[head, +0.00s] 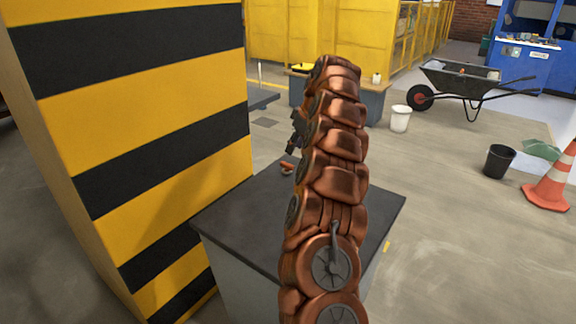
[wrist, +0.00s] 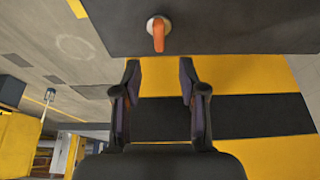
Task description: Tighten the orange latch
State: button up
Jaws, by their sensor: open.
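The orange latch (wrist: 159,36) shows in the wrist view on a round pale mount, on the dark top of a bench (wrist: 230,30). In the head view the latch (head: 287,168) is a small orange piece on the dark bench top (head: 376,203), just left of my arm. My gripper (wrist: 160,68) is open and empty in the wrist view, its two dark fingers apart. The latch lies beyond the fingertips, roughly centred between them, and does not touch them. In the head view my gripper (head: 296,132) is partly hidden behind my copper-coloured arm.
A yellow and black striped pillar (head: 140,130) stands close on the left, beside the bench. A wheelbarrow (head: 462,82), a white bucket (head: 400,118), a black bucket (head: 498,161) and a traffic cone (head: 553,180) stand on the floor to the right. Open floor lies between them and the bench.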

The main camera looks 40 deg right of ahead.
aim_at(287, 164)
jog(key=shift+x, duration=3.95)
jog(key=shift+s, duration=0.15)
grip_shut()
